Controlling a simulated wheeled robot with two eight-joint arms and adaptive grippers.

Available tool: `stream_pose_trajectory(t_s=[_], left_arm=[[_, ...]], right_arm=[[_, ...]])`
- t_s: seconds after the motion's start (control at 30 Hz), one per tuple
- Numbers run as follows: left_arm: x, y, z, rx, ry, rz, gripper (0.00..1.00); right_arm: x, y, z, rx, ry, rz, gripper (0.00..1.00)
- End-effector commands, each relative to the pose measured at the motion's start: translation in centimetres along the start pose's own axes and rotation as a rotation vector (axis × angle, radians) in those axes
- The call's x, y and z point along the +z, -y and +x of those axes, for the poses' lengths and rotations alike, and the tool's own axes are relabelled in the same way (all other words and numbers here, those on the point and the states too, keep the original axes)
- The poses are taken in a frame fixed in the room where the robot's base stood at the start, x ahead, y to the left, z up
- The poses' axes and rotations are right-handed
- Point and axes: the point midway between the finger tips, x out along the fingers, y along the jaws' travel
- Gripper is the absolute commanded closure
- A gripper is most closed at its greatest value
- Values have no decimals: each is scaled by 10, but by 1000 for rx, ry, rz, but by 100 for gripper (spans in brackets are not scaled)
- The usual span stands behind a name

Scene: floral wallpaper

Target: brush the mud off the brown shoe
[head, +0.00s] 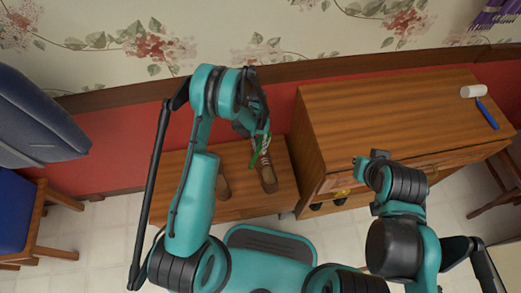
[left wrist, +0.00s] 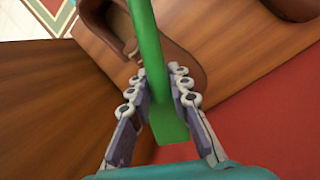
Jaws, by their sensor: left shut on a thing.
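A brown shoe (head: 266,172) with pale lacing lies on the low wooden bench (head: 250,207), below my left gripper. A second brown shoe (head: 223,187) lies to its left, partly hidden by my arm. My left gripper (head: 258,126) is shut on a green handle (left wrist: 153,60), apparently the brush's, which also shows green in the head view (head: 261,141). The brush's working end is not clear. A brown shoe (left wrist: 190,55) shows behind the handle; contact cannot be told. I cannot make out mud. My right gripper (head: 366,163) is over the cabinet's front edge, its jaws unclear.
A wooden cabinet (head: 385,115) stands right of the bench, with a blue-handled white roller (head: 484,106) on top. A partly open compartment at its front shows a yellow thing (head: 342,192). A blue chair (head: 18,215) is at the left. The red wall panel (head: 110,165) is behind the bench.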

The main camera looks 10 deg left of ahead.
Motion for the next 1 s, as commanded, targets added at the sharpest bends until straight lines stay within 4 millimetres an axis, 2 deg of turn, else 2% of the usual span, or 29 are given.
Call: stream_pose_trajectory(t_s=[0.1, 0.2, 0.57, 0.87, 1.0], left_arm=[[0, 0, -15, 0, 0, 0, 100], [0, 0, -21, 0, 0, 0, 100], [0, 0, -24, 0, 0, -1, 100], [0, 0, -49, 0, 0, -1, 100], [0, 0, -52, 0, 0, -1, 100]], right_arm=[[-4, 0, -6, 0, 0, 0, 100], [-6, 0, -8, 0, 0, 0, 100], [-6, 0, -8, 0, 0, 0, 100], [-11, 0, -16, 0, 0, 0, 100], [-12, 0, -16, 0, 0, 0, 100]])
